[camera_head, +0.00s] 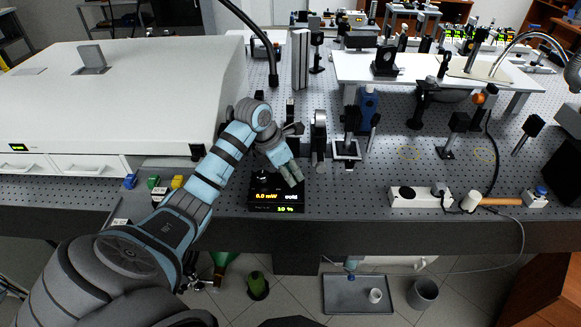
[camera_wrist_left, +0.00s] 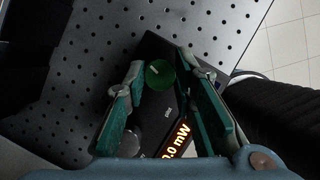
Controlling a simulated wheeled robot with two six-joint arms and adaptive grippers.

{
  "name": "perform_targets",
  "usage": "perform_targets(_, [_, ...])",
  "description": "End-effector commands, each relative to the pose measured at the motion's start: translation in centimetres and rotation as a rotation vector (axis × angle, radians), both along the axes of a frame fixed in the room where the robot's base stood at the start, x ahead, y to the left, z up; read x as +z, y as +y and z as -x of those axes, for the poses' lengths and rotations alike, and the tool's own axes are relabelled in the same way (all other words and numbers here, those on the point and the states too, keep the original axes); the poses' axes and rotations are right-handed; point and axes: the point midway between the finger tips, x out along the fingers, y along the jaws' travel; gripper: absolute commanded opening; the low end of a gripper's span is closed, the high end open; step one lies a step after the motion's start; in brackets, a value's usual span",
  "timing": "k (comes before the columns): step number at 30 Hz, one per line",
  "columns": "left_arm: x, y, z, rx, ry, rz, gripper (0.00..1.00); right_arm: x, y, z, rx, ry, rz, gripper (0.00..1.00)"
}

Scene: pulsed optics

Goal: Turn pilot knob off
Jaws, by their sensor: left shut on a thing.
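The pilot knob (camera_wrist_left: 160,75) is a round green knob with a pale mark on top, on a black box. The word "pilot" is printed beside it. My left gripper (camera_wrist_left: 160,67) has one green finger on each side of the knob and is shut on it. In the head view my left gripper (camera_head: 291,177) reaches down over the black box (camera_head: 276,197) and hides the knob. The box's amber display (camera_head: 267,196) shows a mW value and "cold"; its first digit is hard to read. The right gripper is out of view.
A second round grey part (camera_wrist_left: 128,143) sits on the box beside the left finger. A large white housing (camera_head: 120,100) stands to the left. Optics mounts (camera_head: 347,145) stand behind and to the right. A white box (camera_head: 420,196) lies at the right near the front edge.

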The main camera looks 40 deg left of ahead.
Motion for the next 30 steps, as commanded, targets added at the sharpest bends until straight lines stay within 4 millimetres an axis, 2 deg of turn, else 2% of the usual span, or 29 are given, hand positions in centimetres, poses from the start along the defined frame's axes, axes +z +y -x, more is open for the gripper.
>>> perform_targets(13, [0.1, -0.2, 0.0, 0.258, -0.001, 0.0, 0.0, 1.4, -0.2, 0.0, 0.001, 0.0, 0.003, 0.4])
perform_targets(30, [0.0, -0.1, 0.0, 0.302, -0.001, -0.001, 0.0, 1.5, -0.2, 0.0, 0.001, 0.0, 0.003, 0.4])
